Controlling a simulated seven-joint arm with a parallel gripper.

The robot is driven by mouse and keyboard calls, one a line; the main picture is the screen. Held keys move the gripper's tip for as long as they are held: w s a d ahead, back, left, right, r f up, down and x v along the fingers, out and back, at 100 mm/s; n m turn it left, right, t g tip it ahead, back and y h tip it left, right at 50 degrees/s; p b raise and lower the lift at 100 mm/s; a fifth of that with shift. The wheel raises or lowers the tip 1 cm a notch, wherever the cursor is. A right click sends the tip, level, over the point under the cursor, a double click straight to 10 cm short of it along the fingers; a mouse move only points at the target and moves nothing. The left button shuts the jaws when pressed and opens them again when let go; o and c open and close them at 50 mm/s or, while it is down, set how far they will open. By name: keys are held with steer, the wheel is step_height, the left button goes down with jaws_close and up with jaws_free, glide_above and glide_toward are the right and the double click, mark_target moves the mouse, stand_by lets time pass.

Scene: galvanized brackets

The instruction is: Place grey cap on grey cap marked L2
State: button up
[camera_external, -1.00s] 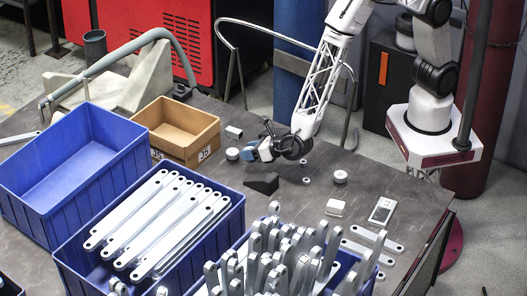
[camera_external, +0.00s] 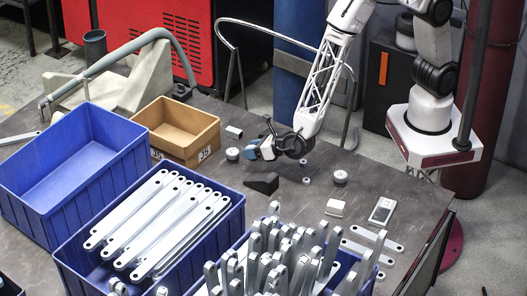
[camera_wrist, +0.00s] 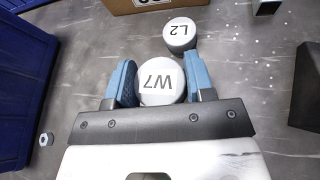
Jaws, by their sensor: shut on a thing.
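My gripper (camera_wrist: 161,85) is shut on a grey cap marked W7 (camera_wrist: 160,78), with one blue finger on each side of it. In the external view my gripper (camera_external: 258,148) is low over the table and the held cap is mostly hidden by it. The grey cap marked L2 (camera_wrist: 179,34) stands on the table just beyond the held cap, slightly right in the wrist view. In the external view the L2 cap (camera_external: 232,154) is just left of the gripper. The two caps look apart, and the held cap's height above the table is hard to tell.
A cardboard box (camera_external: 205,137) stands behind the L2 cap. A black wedge (camera_external: 262,183) lies in front of my gripper. Another round cap (camera_external: 340,177) is to the right.

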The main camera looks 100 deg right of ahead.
steer(key=s+d+r, duration=0.4)
steer(key=s+d, duration=0.4)
steer(key=s, duration=0.2)
steer(key=shift+d+r, duration=0.15)
steer(key=shift+r, duration=0.05)
steer(key=shift+w, duration=0.2)
glide_above(233, 151)
steer(key=shift+w+f, duration=0.1)
steer(key=shift+f, duration=0.65)
stand_by(0.3)
steer(key=shift+f, duration=1.75)
steer(key=shift+f, duration=0.1)
